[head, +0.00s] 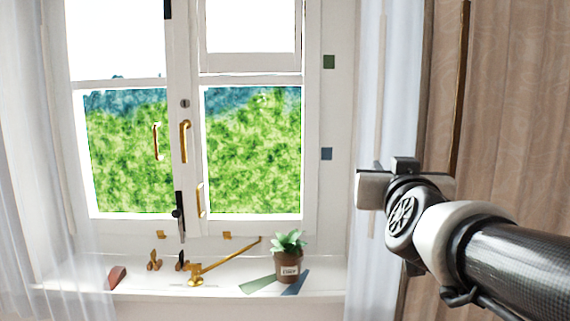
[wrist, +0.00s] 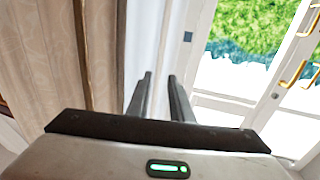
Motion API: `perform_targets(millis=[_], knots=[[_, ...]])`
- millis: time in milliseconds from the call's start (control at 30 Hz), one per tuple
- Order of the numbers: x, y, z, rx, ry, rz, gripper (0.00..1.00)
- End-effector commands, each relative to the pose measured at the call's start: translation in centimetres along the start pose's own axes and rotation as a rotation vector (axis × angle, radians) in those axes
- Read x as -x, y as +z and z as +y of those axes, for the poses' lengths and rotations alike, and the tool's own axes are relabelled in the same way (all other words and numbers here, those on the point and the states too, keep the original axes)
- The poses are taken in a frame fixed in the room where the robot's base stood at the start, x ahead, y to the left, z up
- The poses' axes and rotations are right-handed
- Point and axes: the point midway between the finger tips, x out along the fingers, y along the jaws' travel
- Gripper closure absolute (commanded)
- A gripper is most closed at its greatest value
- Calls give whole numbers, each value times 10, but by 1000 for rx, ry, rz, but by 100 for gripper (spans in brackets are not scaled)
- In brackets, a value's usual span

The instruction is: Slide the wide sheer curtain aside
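A white sheer curtain (head: 40,190) hangs in soft folds at the left of the window in the head view. A second, narrower-looking strip of pale sheer curtain (head: 395,60) hangs right of the window; it also shows in the wrist view (wrist: 142,40). I cannot tell from the frames which one counts as wide. My gripper (wrist: 161,78) is in front of the right sheer, its two dark fingers apart with a gap between them. I see nothing clasped between them. In the head view my gripper hides part of this sheer.
A brown patterned curtain (head: 510,90) with a dark wooden rod (head: 462,80) hangs beside the right sheer. The windowsill (head: 130,305) holds a potted plant (head: 288,265), a brass stay (head: 225,262) and a reddish wedge (head: 116,278). Brass handles (head: 185,140) stick out from the window.

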Motion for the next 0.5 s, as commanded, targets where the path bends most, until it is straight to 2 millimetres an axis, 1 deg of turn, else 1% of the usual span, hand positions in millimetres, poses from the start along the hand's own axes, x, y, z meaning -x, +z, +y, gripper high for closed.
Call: perform_targets(millis=[33,100,200,333,500], knots=[[11,-3,1,1,3,3,80],[22,-3,1,1,2,4,80],[32,-1,1,0,2,1,80],[39,0,0,0,1,1,80],[40,1,0,0,0,0,80]])
